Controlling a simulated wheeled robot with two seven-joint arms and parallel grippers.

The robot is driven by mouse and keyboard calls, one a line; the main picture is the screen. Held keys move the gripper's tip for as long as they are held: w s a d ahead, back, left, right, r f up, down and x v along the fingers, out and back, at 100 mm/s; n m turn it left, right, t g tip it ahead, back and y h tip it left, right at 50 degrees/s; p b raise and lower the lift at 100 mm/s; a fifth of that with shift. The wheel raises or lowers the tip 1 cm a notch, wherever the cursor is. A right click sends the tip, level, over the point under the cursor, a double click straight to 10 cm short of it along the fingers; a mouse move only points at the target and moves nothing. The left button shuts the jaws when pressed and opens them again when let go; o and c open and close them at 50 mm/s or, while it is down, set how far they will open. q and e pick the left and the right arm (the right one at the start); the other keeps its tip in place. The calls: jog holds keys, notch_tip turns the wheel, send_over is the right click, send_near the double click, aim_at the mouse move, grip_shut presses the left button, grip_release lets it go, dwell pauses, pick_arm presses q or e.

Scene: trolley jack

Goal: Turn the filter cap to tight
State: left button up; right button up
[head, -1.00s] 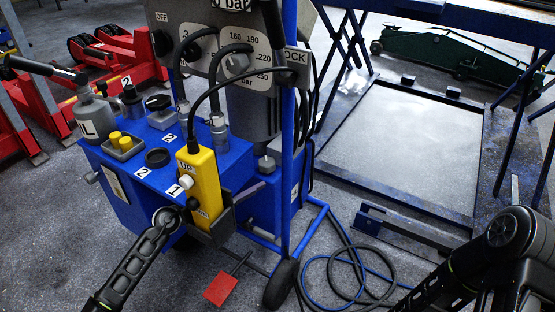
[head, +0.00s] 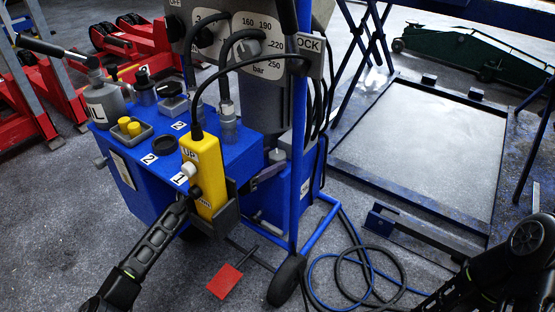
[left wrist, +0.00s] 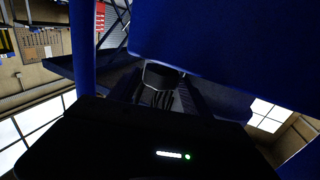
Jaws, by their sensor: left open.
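My left arm reaches from the lower left to the blue power unit (head: 225,160), passing behind the yellow pendant (head: 205,170). My left gripper (head: 264,195) is mostly hidden by the pendant and its holder; its grey fingers show just right of them, beside the unit's right side. A small grey block (head: 277,156) sits just above the upper finger. In the left wrist view, the open fingers (left wrist: 160,88) stand either side of a dark ribbed piece with a pale rim (left wrist: 160,76), which may be the filter cap; contact cannot be told. My right gripper is not in view.
A blue upright post (head: 299,130) and a wheel (head: 287,282) stand right of the gripper. Hoses (head: 365,285) and a red pedal (head: 225,281) lie on the floor. Black cables (head: 197,100) hang above the pendant. A lift platform (head: 425,150) is at right.

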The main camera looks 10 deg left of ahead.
pick_arm(q)
jog(key=shift+b+x, duration=0.3)
jog(key=shift+x, duration=1.05)
